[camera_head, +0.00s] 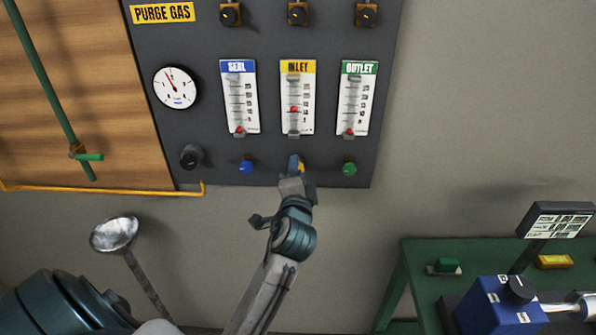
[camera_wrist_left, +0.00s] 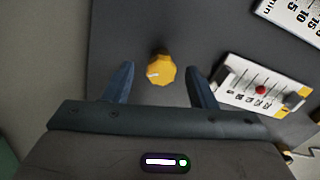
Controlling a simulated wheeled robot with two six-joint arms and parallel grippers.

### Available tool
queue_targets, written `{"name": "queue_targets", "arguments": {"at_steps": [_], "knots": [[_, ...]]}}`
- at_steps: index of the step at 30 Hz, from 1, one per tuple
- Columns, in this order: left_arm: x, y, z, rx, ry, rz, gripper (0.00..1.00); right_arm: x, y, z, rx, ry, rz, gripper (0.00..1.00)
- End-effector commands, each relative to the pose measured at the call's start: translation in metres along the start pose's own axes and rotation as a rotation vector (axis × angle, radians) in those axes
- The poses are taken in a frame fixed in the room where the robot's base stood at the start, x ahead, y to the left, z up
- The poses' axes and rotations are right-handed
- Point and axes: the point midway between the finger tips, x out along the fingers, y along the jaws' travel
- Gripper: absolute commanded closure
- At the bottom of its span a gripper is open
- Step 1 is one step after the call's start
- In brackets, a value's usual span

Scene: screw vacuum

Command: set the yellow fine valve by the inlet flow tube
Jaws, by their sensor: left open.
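The yellow fine valve (camera_wrist_left: 161,70) is a small ribbed knob with a white mark, on the dark panel. In the head view the yellow valve (camera_head: 301,167) is mostly hidden by my left gripper (camera_head: 296,163). In the left wrist view my left gripper (camera_wrist_left: 161,82) is open, its two fingers on either side of the knob with gaps to both. The inlet flow tube (camera_head: 297,97) has a yellow label, and its red float sits around mid-scale. It also shows in the left wrist view (camera_wrist_left: 262,88). My right gripper is not in view.
The seal tube (camera_head: 239,97) and outlet tube (camera_head: 355,97) flank the inlet tube, their floats low. A blue knob (camera_head: 246,167) and a green knob (camera_head: 349,169) sit on either side. A round gauge (camera_head: 175,88) is at left. A green bench (camera_head: 420,262) stands lower right.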

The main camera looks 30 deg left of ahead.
Motion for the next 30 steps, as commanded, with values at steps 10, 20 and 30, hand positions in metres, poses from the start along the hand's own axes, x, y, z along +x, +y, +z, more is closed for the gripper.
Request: {"name": "queue_targets", "arguments": {"at_steps": [10, 20, 30], "knots": [[-0.064, 0.003, 0.0, -0.005, 0.0, 0.004, 0.48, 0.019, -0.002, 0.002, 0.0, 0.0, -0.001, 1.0], [-0.081, 0.001, 0.0, -0.002, 0.0, 0.001, 0.48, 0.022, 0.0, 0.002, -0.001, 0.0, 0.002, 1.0], [-0.081, 0.001, 0.0, -0.001, 0.0, 0.001, 0.48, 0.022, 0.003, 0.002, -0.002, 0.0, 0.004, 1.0]]}}
